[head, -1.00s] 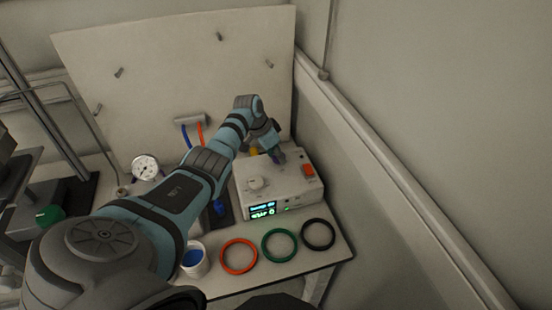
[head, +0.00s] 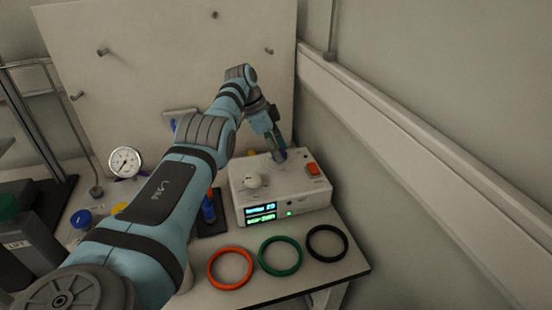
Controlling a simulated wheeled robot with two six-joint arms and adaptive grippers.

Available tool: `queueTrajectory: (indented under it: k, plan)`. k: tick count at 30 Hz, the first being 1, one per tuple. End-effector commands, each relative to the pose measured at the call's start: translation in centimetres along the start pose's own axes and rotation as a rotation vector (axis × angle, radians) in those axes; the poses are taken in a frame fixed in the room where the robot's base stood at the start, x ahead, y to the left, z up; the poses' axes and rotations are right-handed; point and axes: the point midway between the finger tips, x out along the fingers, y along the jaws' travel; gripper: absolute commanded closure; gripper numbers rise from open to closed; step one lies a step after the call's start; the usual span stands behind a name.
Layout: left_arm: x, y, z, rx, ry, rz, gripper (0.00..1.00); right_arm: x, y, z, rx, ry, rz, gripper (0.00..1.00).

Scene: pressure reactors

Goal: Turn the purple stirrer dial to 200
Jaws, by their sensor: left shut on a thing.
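The white control box (head: 300,200) stands on the bench. Its purple stirrer dial (head: 283,155) shows as a small patch of purple at my left gripper's fingertips. My left gripper (head: 279,152) reaches down from above and is shut on the dial, hiding most of it. A white dial (head: 253,181) sits to the left on the box top, and an orange-red switch (head: 313,168) sits to the right. The lit display (head: 261,213) on the box front has two lines, too small to read surely. My right gripper is not in view.
Orange (head: 230,268), green (head: 280,256) and black (head: 327,243) rings lie in front of the box. A round gauge (head: 125,162) stands left of my arm. The wall runs close along the right.

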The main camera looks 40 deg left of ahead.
Motion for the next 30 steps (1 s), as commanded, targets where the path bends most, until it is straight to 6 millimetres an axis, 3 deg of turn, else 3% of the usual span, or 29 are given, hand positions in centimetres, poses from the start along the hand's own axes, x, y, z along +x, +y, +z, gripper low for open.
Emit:
queueTrajectory:
  k: [10,11,14,25,30]
  plan:
    - [0.2,0.3,0.0,0.001,-0.002,0.012,0.92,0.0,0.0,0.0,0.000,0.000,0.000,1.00]
    - [0.2,0.3,0.0,0.001,-0.003,0.012,0.59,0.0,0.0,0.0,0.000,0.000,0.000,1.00]
    - [0.1,0.2,0.1,0.000,-0.003,0.010,0.44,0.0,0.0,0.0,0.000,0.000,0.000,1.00]
    - [-0.5,0.1,0.1,-0.001,-0.002,0.006,0.44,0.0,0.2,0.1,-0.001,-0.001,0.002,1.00]
    - [-4.0,0.0,0.0,-0.001,0.000,0.004,0.44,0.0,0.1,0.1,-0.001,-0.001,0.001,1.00]
